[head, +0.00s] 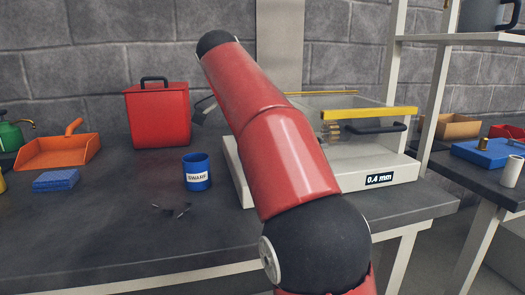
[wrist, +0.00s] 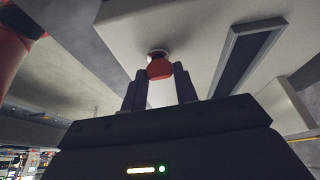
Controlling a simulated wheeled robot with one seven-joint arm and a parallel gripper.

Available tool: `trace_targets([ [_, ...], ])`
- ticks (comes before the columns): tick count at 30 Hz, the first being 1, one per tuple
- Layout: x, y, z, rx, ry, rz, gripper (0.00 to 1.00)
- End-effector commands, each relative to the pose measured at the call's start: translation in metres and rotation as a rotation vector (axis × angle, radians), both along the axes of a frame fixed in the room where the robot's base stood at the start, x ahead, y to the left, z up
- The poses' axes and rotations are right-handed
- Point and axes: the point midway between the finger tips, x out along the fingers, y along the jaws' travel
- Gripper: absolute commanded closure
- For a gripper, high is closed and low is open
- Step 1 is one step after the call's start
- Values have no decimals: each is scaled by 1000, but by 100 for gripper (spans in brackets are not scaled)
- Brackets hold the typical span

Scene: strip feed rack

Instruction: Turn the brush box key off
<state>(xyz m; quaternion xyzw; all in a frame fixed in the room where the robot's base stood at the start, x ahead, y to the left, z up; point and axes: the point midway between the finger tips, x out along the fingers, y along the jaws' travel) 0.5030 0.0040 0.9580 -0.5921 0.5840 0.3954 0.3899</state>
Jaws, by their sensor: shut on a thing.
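In the wrist view a red-orange key (wrist: 159,69) with a pale collar sits on a pale flat face (wrist: 135,30). My gripper (wrist: 160,77) has one finger on each side of the key and is shut on it. The key's turn position is hard to tell. In the head view a white box (head: 405,172) with a clear cover, a yellow bar and a dark handle stands on the bench, labelled "0.4 mm". My red arm covers its left part. In that view the key is hidden, and I cannot make out my fingertips.
A blue cup (head: 197,178) labelled "SWARF" stands left of the box, with dark scraps (head: 178,211) in front. A red lidded bin (head: 158,115), an orange dustpan (head: 57,151) and a blue pad (head: 56,181) lie farther left. A shelf rack post (head: 433,95) stands right.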

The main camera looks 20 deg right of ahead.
Motion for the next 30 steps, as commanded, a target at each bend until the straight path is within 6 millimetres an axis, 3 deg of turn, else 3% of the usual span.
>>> trace_targets([
  [17, 0, 1, 1, 2, -2, -28, 94],
  [18, 0, 1, 1, 2, -2, -28, 67],
  [22, 0, 0, 0, 1, -1, -29, 50],
  [30, 0, 0, 0, 1, -1, -29, 49],
])
